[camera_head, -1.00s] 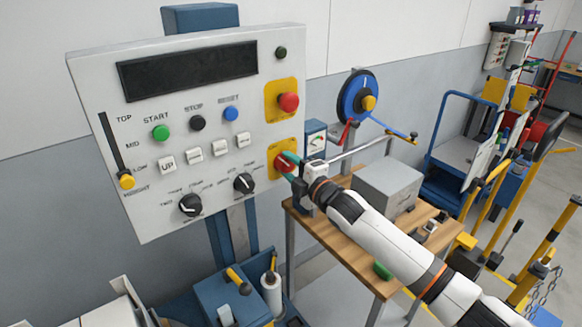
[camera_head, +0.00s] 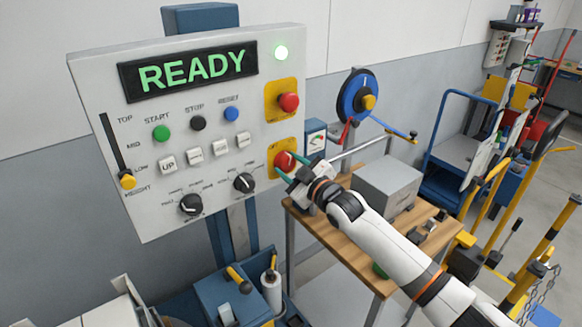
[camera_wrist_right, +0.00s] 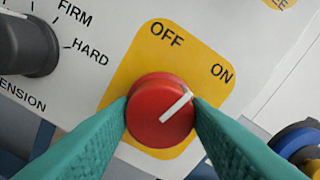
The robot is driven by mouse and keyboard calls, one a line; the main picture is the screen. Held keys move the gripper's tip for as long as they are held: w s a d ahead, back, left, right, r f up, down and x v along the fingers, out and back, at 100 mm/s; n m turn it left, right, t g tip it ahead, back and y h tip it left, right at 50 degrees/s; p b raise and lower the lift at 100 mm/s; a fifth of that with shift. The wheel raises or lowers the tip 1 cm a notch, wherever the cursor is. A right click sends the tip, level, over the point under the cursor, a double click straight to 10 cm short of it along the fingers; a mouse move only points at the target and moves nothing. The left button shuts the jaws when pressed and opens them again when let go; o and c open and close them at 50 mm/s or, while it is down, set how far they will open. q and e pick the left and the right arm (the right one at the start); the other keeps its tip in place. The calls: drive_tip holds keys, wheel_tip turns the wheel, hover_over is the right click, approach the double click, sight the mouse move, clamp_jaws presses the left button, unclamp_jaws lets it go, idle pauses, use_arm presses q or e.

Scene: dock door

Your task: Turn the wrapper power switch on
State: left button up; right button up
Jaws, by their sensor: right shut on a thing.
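The wrapper control panel (camera_head: 110,75) is a white upright board on a blue post. Its display (camera_head: 190,70) reads READY in green, and a small lamp (camera_head: 281,53) glows at its top right. The power switch (camera_head: 284,160) is a red rotary knob on a yellow plate at the lower right. In the right wrist view the knob (camera_wrist_right: 160,110) has a white pointer line aimed towards ON. My right gripper (camera_head: 292,166) is shut on the knob; its teal fingers (camera_wrist_right: 160,115) press on both sides of it. My left gripper is not in view.
A red emergency button (camera_head: 288,102) sits above the switch. Dark dials (camera_head: 191,204) and several small buttons cover the panel. A wooden table (camera_head: 330,232) with a grey box (camera_head: 388,187) stands behind my right arm.

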drive_tip(key=m, duration=0.6)
drive_tip(key=shift+b, duration=0.4)
drive_tip(key=shift+m, duration=0.3)
drive_tip(key=o, duration=1)
drive_tip(key=b+v, duration=0.2)
drive_tip(key=v, duration=1)
